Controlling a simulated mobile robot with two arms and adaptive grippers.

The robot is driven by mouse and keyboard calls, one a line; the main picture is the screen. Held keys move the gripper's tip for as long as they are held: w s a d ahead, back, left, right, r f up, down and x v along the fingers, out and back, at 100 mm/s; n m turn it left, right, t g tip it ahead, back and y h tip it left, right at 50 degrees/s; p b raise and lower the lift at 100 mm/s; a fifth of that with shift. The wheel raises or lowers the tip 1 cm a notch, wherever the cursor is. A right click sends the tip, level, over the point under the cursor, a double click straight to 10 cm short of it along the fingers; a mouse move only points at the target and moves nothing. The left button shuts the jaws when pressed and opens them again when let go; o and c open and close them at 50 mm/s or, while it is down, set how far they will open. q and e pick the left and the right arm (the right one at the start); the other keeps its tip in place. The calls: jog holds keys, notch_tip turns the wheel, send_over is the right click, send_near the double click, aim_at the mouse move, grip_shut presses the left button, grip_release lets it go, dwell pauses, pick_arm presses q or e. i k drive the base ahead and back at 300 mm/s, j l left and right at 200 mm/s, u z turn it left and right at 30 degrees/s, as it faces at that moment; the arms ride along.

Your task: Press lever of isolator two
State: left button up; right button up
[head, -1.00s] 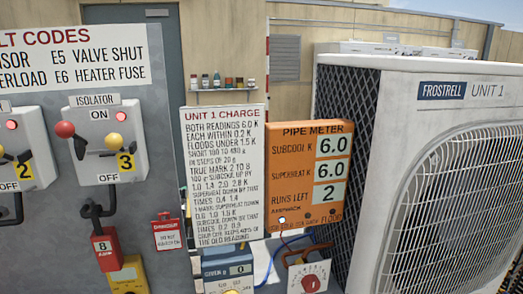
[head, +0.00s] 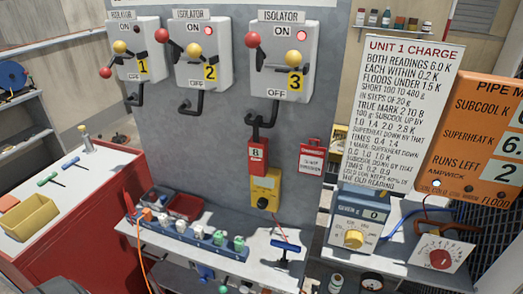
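Isolator two (head: 222,60) is the middle of three light grey boxes on a grey wall panel, marked with a yellow 2. Its lever has a red ball (head: 162,35) at the upper left, near ON height. A yellow ball (head: 194,50) sits on the box front. Its small red lamp (head: 205,31) looks lit. Isolator one (head: 152,48) is on the left, with its red ball low. Isolator three (head: 309,60) is on the right, with its red ball high and its red lamp lit. Neither of my grippers is in view.
A red cabinet (head: 100,215) with tools stands at left. Charge sign (head: 400,115) and orange pipe meter (head: 480,140) stand at right.

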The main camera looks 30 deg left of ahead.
aim_at(161, 35)
jog(key=u, duration=1.6)
